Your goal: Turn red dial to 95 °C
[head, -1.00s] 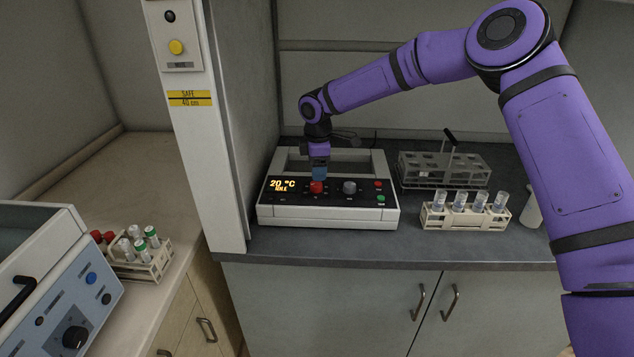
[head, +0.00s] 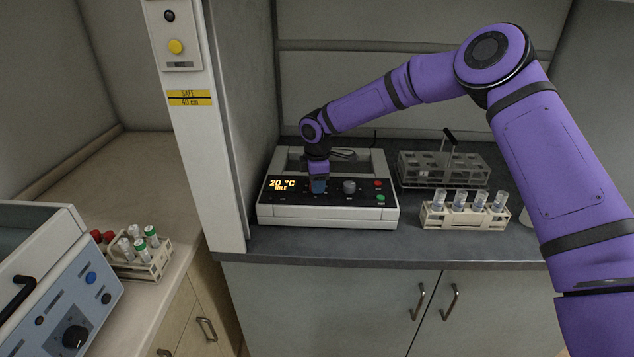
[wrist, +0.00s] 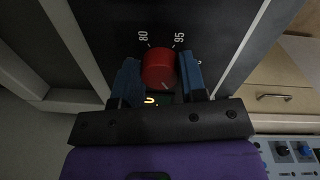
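The red dial (wrist: 158,68) sits between the two blue fingers of my gripper (wrist: 160,76) in the wrist view, one finger on each side. The fingers are apart, very close to the dial's sides; I cannot tell whether they touch it. The labels 80 and 95 show beyond the dial, and a pale mark lies on its near side. In the head view my gripper (head: 319,186) points down at the panel of the white device (head: 325,213) and hides the dial. The device's display (head: 282,185) reads 20 °C, IDLE.
A grey knob (head: 349,187) and red and green buttons (head: 380,198) are right of my gripper. A rack of vials (head: 464,215) and a grey rack (head: 444,169) stand farther right. A white post (head: 205,130) rises at the device's left.

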